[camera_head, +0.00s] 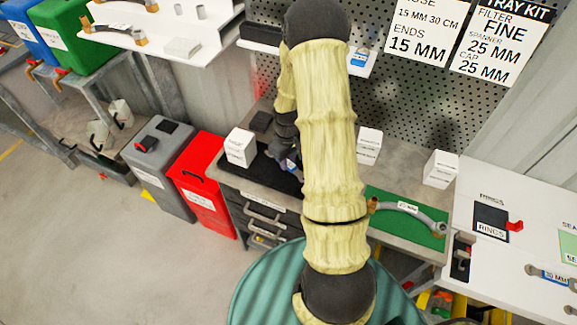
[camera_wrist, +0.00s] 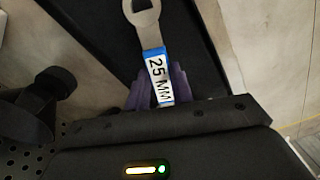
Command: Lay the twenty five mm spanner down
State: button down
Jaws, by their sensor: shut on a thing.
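The spanner (camera_wrist: 144,22) is in the wrist view, a grey metal tool with a blue and white "25 MM" label on its handle. My gripper (camera_wrist: 155,88) is shut on it at the label, with purple fingers on either side. The open-jawed end points away from the gripper, above a dark flat surface (camera_wrist: 97,38). I cannot tell whether the spanner touches that surface. In the head view my gripper (camera_head: 290,163) is low over the black bench mat (camera_head: 268,184), and my arm hides most of it and the spanner.
White boxes (camera_head: 240,147) stand on the bench to the left and right of my arm. A green mat (camera_head: 425,236) with a hose (camera_head: 410,209) lies to the right. A white table (camera_head: 480,262) is further right. Red (camera_head: 205,185) and grey bins stand on the left.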

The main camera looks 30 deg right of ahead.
aim_at(289, 163)
jog(key=shift+s+d, duration=0.1)
jog(key=shift+s, duration=0.1)
notch_tip(289, 163, down, 3)
jog(key=shift+f+p, duration=0.2)
jog(key=shift+p, duration=0.2)
jog(key=shift+f, duration=0.3)
jog(key=shift+f, duration=0.15)
jog(key=c, duration=1.2)
grip_release()
